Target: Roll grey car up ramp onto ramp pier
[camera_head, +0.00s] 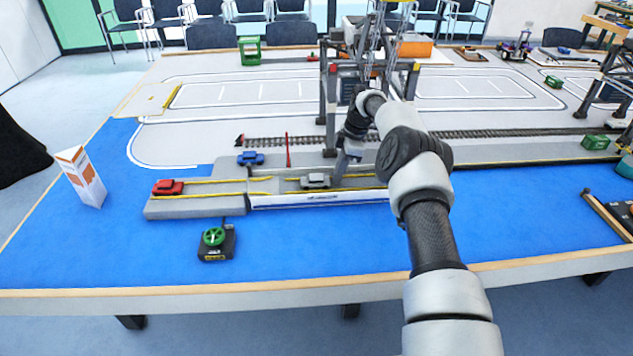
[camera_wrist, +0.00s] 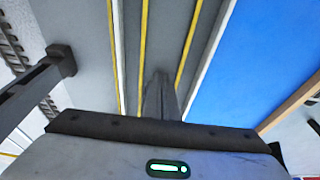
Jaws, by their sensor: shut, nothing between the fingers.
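The grey car (camera_head: 316,181) stands on the grey track between yellow lines, in the middle of the white-sided ramp section (camera_head: 330,199). To its left the track joins a grey pier block (camera_head: 195,206) on the blue mat, with a red car (camera_head: 168,187) at its left end. In the wrist view my closed fingers (camera_wrist: 160,92) reach down over the lane between yellow lines; the grey car does not show there.
A blue car (camera_head: 250,158) and a thin red post (camera_head: 288,150) stand just behind the track. A gantry crane (camera_head: 370,75) rises behind my gripper. A black box with a green wheel (camera_head: 215,242) stands in front of the pier. The front blue mat (camera_head: 330,245) is mostly clear.

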